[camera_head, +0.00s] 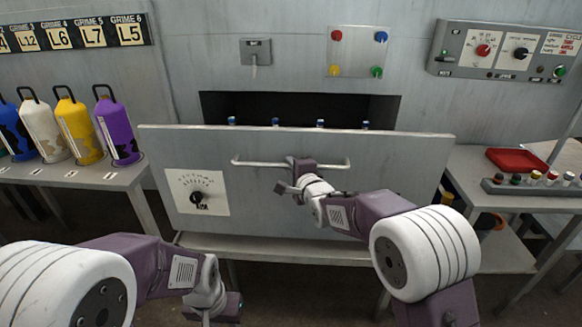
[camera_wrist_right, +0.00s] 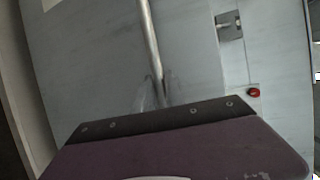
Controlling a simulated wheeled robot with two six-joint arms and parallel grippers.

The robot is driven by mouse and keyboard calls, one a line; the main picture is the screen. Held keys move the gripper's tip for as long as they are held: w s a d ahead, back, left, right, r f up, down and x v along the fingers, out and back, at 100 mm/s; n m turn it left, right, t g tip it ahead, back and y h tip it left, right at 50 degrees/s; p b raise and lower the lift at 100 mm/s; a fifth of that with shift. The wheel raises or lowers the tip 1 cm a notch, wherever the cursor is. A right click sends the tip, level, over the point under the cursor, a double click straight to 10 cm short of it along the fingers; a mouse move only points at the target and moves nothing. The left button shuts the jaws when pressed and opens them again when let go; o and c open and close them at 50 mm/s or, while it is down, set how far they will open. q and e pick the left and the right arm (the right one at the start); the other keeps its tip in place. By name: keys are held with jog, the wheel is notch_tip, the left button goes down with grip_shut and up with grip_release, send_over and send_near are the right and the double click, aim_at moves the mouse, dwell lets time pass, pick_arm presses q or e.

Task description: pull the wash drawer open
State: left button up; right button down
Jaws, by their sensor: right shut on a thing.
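The wash drawer (camera_head: 400,185) is a wide grey front panel standing out from a dark opening in the wall. A horizontal bar handle (camera_head: 247,163) runs across its upper middle. My right gripper (camera_head: 295,165) is shut on the handle near its middle.
Several blue-topped items (camera_head: 276,122) show behind the drawer's top edge. A dial plate (camera_head: 197,192) is on the drawer's left. Coloured bottles (camera_head: 118,125) stand on a left table. A red tray (camera_head: 518,160) and a rack (camera_head: 535,188) sit on the right table. A control panel (camera_head: 505,50) is above.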

jog(key=c, duration=1.4)
grip_release()
jog(key=v, duration=0.9)
